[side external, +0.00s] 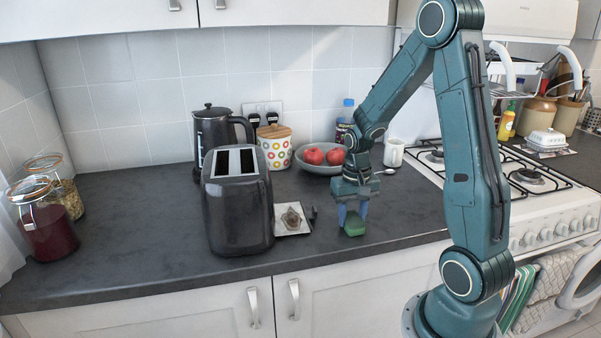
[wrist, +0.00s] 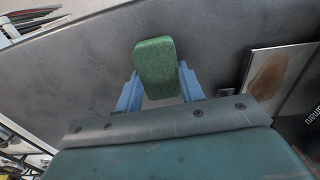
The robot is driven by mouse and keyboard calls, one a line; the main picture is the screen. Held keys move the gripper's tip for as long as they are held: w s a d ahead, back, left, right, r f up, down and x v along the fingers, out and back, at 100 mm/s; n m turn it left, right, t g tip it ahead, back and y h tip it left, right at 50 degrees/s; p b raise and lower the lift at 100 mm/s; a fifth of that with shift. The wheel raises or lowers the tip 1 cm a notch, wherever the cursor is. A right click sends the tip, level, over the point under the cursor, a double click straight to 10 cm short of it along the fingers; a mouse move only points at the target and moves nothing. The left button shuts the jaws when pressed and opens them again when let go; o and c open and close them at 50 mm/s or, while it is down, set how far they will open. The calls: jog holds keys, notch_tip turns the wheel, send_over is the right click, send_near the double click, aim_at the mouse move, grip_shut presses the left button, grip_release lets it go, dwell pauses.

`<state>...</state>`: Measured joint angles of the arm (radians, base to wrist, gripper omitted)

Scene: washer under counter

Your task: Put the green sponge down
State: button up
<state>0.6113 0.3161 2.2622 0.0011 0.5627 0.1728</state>
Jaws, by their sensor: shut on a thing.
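The green sponge (side external: 354,227) is between the fingers of my gripper (side external: 352,212) in the side view, low over the front part of the dark counter (side external: 310,258). In the wrist view the sponge (wrist: 156,66) stands out past the two blue fingertips of my gripper (wrist: 160,88), which press on its sides. The gripper is shut on it. I cannot tell whether the underside of the sponge touches the counter.
A grey bowl with red apples (side external: 314,156) stands behind. A white mug (side external: 393,153) and the gas stove (side external: 520,185) are right. The counter's front edge is close.

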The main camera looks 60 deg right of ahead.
aim_at(352, 218)
jog(key=o, duration=0.9)
notch_tip(352, 218, up, 12)
jog(key=shift+r, duration=0.1)
dwell(0.3)
jog(key=shift+a, duration=0.1)
dwell(0.4)
jog(key=shift+s+a+r+n+t, duration=1.1)
jog(key=shift+s+a+n, duration=0.45)
jog(key=shift+a, duration=1.6)
jog(key=shift+s+a+r+n+t, duration=0.75)
jog(key=shift+s+a+r+n, duration=0.7)
jog(key=shift+a, duration=1.75)
jog(key=shift+s+a+r+n+t, duration=1)
jog(key=shift+s+a+n, duration=0.65)
jog(key=shift+a, duration=1.5)
